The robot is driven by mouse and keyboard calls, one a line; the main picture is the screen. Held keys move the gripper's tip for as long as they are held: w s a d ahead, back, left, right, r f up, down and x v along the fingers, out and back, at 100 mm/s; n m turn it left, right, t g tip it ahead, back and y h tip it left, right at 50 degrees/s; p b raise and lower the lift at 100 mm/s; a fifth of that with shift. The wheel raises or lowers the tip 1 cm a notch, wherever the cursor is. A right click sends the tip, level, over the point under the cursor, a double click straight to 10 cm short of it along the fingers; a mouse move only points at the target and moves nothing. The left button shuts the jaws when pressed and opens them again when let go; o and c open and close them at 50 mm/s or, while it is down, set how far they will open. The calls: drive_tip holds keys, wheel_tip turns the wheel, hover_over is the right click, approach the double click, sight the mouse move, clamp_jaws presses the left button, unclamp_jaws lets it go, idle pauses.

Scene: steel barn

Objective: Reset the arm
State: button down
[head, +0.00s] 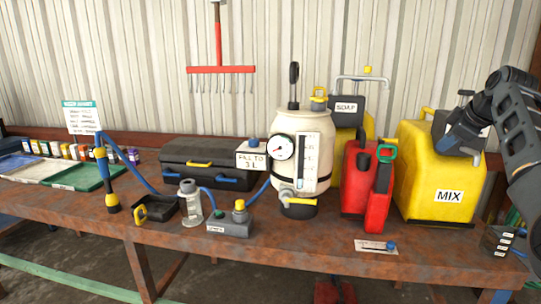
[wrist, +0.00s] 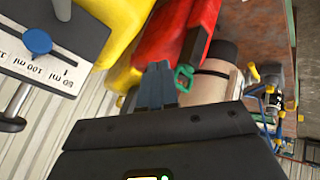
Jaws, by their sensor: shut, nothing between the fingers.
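My gripper (head: 448,146) is at the right of the head view, in front of the upper part of the yellow MIX jug (head: 425,190). My arm reaches in from the right edge and hides part of the jug. In the wrist view, the blue-grey fingers of my gripper (wrist: 157,70) lie together, with nothing between them. A red can (wrist: 175,35) with a green ring-shaped part (wrist: 184,77) shows beyond the fingertips; I cannot tell the exact gap.
The cream tank (head: 295,130) with a gauge stands left of the red can (head: 355,190). A black case (head: 200,160), small bottle (head: 190,205) and green tray (head: 85,175) are further left. A panel marked in ml (wrist: 45,50) shows close in the wrist view. The table's front strip is partly clear.

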drive_tip(key=s+a+f+m+t+h, duration=0.15)
drive_tip(key=s+f, duration=0.25)
drive_tip(key=f, duration=0.8)
drive_tip(key=s+a+f+m+g, duration=0.1)
drive_tip(key=s+a+f+m, duration=0.15)
drive_tip(key=f, duration=0.95)
drive_tip(key=s+a+f+m+t+h, duration=0.1)
drive_tip(key=s+a+f, duration=0.3)
drive_tip(key=s+f, duration=0.5)
drive_tip(key=s+a+f+t, duration=0.1)
drive_tip(key=s+a+f, duration=0.2)
drive_tip(key=s+f, duration=0.6)
drive_tip(key=s+a+r+m+t, duration=0.1)
drive_tip(key=s+a, duration=0.2)
drive_tip(key=s, duration=0.6)
drive_tip(key=s+a+r+t+b, duration=0.1)
drive_tip(key=s+a, duration=0.2)
drive_tip(key=s, duration=0.6)
drive_tip(key=s+a+r+m, duration=0.1)
drive_tip(key=s+a+r, duration=0.15)
drive_tip(key=s, duration=0.75)
drive_tip(key=s+a+r+m+t+y, duration=0.1)
drive_tip(key=s+a+r, duration=0.1)
drive_tip(key=s+r, duration=0.6)
drive_tip(key=s+a+r+m+t+y, duration=0.1)
drive_tip(key=s+a+r, duration=0.2)
drive_tip(key=s+r, duration=0.5)
drive_tip(key=shift+a+r+m, duration=0.15)
drive_tip(key=shift+a+m, duration=0.05)
drive_tip(key=shift+m, duration=0.1)
